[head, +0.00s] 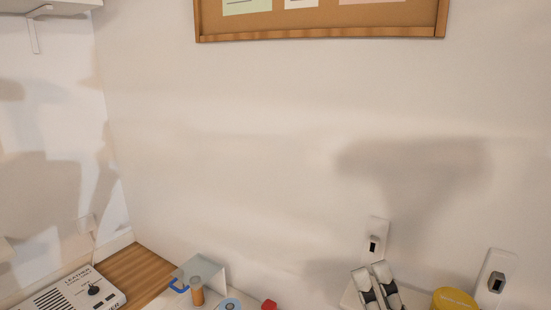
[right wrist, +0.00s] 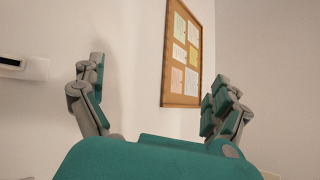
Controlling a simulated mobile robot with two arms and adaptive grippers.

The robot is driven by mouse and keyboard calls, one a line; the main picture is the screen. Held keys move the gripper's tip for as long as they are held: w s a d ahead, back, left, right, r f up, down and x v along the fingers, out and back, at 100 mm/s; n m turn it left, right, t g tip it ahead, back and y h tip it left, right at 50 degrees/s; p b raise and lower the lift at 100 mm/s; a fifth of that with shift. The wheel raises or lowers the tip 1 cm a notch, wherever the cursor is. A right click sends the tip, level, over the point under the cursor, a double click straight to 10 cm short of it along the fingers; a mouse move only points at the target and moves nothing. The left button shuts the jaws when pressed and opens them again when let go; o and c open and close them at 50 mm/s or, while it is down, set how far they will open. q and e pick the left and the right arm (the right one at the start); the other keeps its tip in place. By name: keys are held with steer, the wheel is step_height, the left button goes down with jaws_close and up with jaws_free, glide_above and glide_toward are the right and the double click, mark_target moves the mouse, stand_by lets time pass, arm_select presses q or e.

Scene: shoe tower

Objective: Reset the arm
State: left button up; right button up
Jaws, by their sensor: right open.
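The rest of the right arm is below the head picture. My left gripper is not in view. No shoes can be made out.
A wood-framed board (head: 320,33) hangs above. Wall switches (head: 497,277) are at the right, near a yellow round thing (head: 455,299). The mid-wall is clear.

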steer(key=s+a+f+n+g, duration=0.15)
steer(key=f+n+g, duration=0.4)
steer(key=f, duration=0.65)
steer(key=s+a+f+n+g, duration=0.15)
steer(key=f+n+g, duration=0.45)
steer(key=f, duration=0.6)
steer(key=s+d+f+g+h, duration=0.85)
steer(key=s+d+f, duration=0.25)
steer(key=s+f, duration=0.15)
step_height(320, 180, down, 30)
steer(key=f+g+y+b, duration=0.1)
steer(key=b, duration=0.6)
steer(key=s+d+f+b, duration=0.1)
steer(key=s+f+b, duration=0.1)
steer(key=s+f, duration=0.4)
steer(key=s+d+f+g+b, duration=0.1)
steer(key=s+f+b, duration=0.2)
steer(key=f, duration=0.8)
steer(key=s+f+n+b, duration=0.1)
steer(key=s+f+b, duration=0.1)
steer(key=s+f, duration=0.6)
steer(key=shift+s+d+f+b, duration=0.3)
steer(key=shift+d+f, duration=0.1)
steer(key=shift+f, duration=0.35)
